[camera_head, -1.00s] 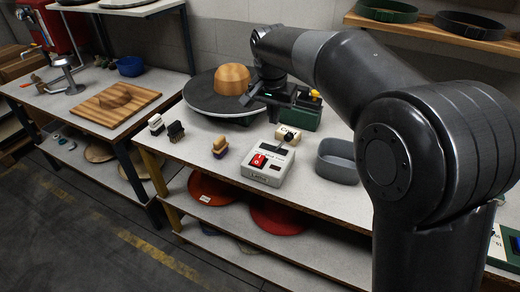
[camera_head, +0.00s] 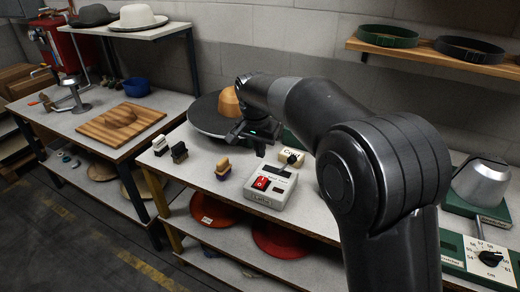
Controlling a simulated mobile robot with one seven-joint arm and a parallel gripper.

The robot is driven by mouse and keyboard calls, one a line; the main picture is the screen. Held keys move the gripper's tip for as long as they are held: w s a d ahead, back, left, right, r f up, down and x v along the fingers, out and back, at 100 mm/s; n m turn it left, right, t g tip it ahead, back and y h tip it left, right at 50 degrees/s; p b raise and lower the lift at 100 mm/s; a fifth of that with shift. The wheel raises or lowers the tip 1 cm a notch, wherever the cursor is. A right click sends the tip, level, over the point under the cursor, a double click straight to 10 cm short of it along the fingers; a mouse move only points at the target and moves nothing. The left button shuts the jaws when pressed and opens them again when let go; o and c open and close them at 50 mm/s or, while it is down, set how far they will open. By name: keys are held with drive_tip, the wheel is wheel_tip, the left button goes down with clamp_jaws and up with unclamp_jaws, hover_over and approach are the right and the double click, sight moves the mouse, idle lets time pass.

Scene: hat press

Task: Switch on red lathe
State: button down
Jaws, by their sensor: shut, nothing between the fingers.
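My gripper (camera_head: 260,149) is shut and empty, pointing down above and behind the control box, apart from the switch. My arm hides part of the turntable and what lies behind it.
Brushes (camera_head: 179,152) and a small wooden-topped block (camera_head: 223,168) stand left of the control box. A cream block with a knob (camera_head: 291,158) is just behind it. A green-based dial device (camera_head: 490,258) is at the right.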

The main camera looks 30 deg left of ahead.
sight(263, 179)
drive_tip(key=f, duration=0.3)
drive_tip(key=w+f, duration=0.1)
drive_tip(key=f, duration=0.6)
drive_tip(key=shift+w+f, duration=0.2)
drive_tip(key=shift+w, duration=0.2)
drive_tip(key=shift+w+f+g, duration=0.25)
drive_tip(key=shift+f+g, duration=0.05)
drive_tip(key=shift+g, duration=0.1)
drive_tip(key=shift+s, duration=0.25)
drive_tip(key=shift+s+r, duration=0.2)
drive_tip(key=shift+s, duration=0.5)
drive_tip(key=shift+r, duration=0.1)
